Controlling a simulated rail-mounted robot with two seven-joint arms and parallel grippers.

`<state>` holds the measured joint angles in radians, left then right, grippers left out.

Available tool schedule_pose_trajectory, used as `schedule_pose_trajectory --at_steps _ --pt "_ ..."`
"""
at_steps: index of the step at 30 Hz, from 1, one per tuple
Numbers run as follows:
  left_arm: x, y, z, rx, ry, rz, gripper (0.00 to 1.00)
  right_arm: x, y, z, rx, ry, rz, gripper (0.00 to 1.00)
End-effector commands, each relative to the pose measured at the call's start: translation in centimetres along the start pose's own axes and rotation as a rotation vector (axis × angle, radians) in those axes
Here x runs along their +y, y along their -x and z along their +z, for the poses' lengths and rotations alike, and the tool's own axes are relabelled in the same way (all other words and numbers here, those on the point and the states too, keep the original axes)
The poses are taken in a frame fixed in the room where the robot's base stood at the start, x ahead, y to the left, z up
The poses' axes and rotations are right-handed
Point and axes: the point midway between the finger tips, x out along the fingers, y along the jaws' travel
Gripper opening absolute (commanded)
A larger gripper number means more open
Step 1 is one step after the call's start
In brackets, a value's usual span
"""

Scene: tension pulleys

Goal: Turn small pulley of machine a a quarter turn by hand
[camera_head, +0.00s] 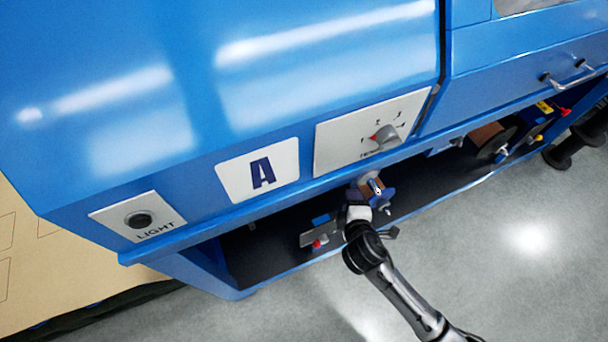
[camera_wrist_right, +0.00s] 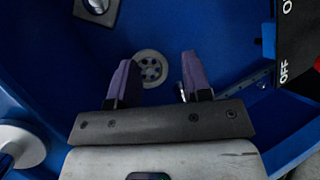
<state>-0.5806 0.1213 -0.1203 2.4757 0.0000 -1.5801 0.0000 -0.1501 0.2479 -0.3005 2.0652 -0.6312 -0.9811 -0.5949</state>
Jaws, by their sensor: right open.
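Machine A is the large blue cabinet in the head view, marked by a white plate with a dark letter A (camera_head: 261,171). In the right wrist view a small grey wheel with holes (camera_wrist_right: 152,75), which looks like the small pulley, sits inside the blue housing. My right gripper (camera_head: 375,190) reaches into the low opening under the cabinet's front. Its two purple fingers are open in the wrist view (camera_wrist_right: 157,60), with the wheel seen between them and beyond the tips. I see no contact. My left gripper is not in view.
A panel with a grey knob (camera_head: 386,137) and a LIGHT button plate (camera_head: 140,218) sit above the opening. In the wrist view, a black OFF switch plate (camera_wrist_right: 294,45) is at right and a white round part (camera_wrist_right: 22,146) at left. The opening is narrow.

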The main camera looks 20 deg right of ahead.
Motion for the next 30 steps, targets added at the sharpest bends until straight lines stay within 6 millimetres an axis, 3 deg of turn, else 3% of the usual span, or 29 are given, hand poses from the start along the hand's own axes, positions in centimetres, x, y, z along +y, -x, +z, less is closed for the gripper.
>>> schedule_pose_trajectory --at_steps 1,6,12,20,30 --pt "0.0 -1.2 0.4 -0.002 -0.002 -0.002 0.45 -0.4 -1.4 -0.8 0.033 0.191 0.09 0.45" --pt "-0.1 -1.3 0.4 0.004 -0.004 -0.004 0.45 0.2 -2.4 -3.8 0.107 0.76 0.337 0.45" --pt "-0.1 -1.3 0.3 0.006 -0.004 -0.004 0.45 0.1 -2.0 -5.9 0.132 1.147 0.506 0.45" --pt "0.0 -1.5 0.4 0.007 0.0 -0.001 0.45 0.2 -2.5 -7.2 0.132 1.314 0.586 0.45" --pt "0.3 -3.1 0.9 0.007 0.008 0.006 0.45 1.9 -7.5 -9.6 0.131 1.318 0.589 0.45"
